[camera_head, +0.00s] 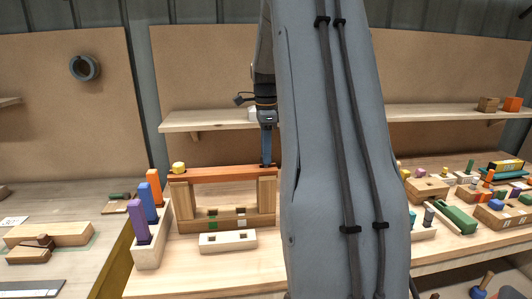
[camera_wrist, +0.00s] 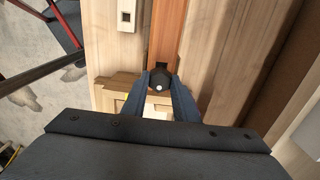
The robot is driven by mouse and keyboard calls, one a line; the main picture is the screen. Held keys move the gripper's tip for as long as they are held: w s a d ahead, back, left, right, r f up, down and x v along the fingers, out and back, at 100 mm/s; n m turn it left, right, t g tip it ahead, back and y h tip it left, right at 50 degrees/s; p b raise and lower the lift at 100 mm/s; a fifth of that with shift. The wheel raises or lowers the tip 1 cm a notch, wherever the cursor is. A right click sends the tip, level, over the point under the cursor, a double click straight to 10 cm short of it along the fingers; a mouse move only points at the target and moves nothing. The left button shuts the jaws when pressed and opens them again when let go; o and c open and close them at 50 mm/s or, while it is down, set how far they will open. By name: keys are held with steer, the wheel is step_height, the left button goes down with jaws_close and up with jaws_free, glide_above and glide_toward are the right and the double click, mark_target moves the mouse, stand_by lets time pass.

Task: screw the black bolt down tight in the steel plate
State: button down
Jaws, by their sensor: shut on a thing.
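My gripper (camera_head: 267,161) points straight down at the right end of a reddish-brown bar (camera_head: 222,173). In the wrist view its two blue-grey fingers (camera_wrist: 161,84) are shut on a round black bolt head (camera_wrist: 159,76), one finger on each side. The bolt stands at the end of the reddish-brown bar, which also shows in the wrist view (camera_wrist: 169,30). The bolt's shaft is hidden below its head, so I cannot tell how deep it sits. I cannot make out a steel plate in either view.
A pale block with holes (camera_head: 228,241) lies in front. A rack of coloured pegs (camera_head: 149,245) stands left. My arm hides the table's middle right.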

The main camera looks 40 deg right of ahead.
steer(key=m, duration=0.4)
steer(key=shift+f+m, duration=0.15)
steer(key=shift+m, duration=0.15)
steer(key=m, duration=0.3)
steer(key=shift+f, duration=0.15)
steer(key=shift+m, duration=0.4)
steer(key=m, duration=0.3)
steer(key=shift+f, duration=0.15)
steer(key=m, duration=0.4)
steer(key=shift+f+m, duration=0.15)
steer(key=shift+m, duration=0.15)
steer(key=c, duration=1.4)
jaws_free()
steer(key=shift+o, duration=0.2)
